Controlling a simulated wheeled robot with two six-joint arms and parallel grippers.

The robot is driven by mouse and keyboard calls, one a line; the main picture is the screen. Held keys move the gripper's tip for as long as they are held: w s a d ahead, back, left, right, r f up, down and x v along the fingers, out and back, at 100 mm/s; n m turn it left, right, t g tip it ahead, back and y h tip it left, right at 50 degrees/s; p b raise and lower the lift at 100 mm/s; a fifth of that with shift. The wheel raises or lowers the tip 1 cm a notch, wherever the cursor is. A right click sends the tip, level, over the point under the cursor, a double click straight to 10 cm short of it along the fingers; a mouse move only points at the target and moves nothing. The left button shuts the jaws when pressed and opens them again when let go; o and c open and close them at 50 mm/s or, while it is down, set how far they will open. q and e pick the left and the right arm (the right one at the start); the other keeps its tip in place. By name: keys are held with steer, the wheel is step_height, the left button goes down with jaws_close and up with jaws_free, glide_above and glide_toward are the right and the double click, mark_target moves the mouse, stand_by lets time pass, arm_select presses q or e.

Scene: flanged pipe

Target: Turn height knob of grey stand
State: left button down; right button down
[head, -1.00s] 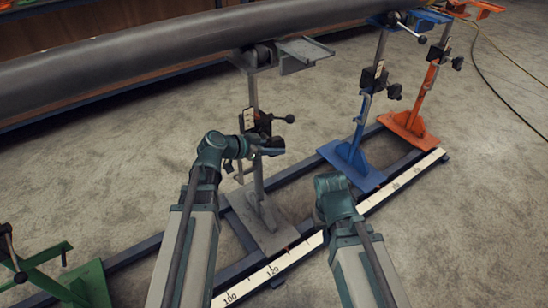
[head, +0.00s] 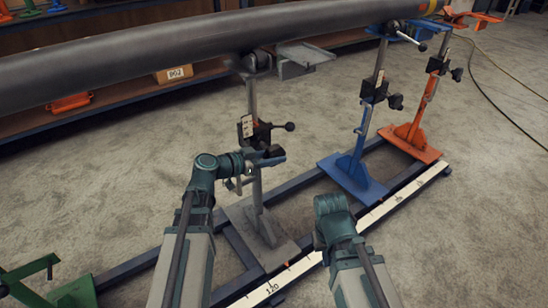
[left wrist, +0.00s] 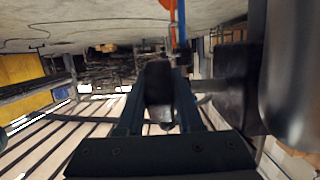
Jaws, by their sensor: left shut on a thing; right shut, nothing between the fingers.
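The grey stand (head: 253,190) is upright under the dark pipe (head: 150,52), second from the left in the row. Its black clamp block carries a lever with a ball end (head: 290,127). The dark height knob (head: 272,151) is just below that lever. My left gripper (head: 273,160) is at the knob, its fingers shut on it. In the left wrist view the black knob (left wrist: 159,85) sits between the two fingers. My right gripper (head: 330,203) is shut and empty, low and right of the grey stand; its fingertips are mostly hidden.
A blue stand (head: 355,170) and an orange stand (head: 412,138) stand to the right on the same rail frame. A green stand (head: 75,292) is at lower left. A white scale (head: 372,217) runs along the rail. Shelves are behind the pipe.

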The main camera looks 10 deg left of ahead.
arm_select(q)
steer(key=c, duration=0.6)
jaws_free()
steer(key=shift+o, duration=0.2)
steer(key=shift+s, duration=0.1)
steer(key=p+v, duration=0.3)
steer(key=v, duration=1)
steer(key=shift+s+a+p, duration=0.25)
steer(key=shift+a+p, duration=0.05)
steer(key=shift+p, duration=0.05)
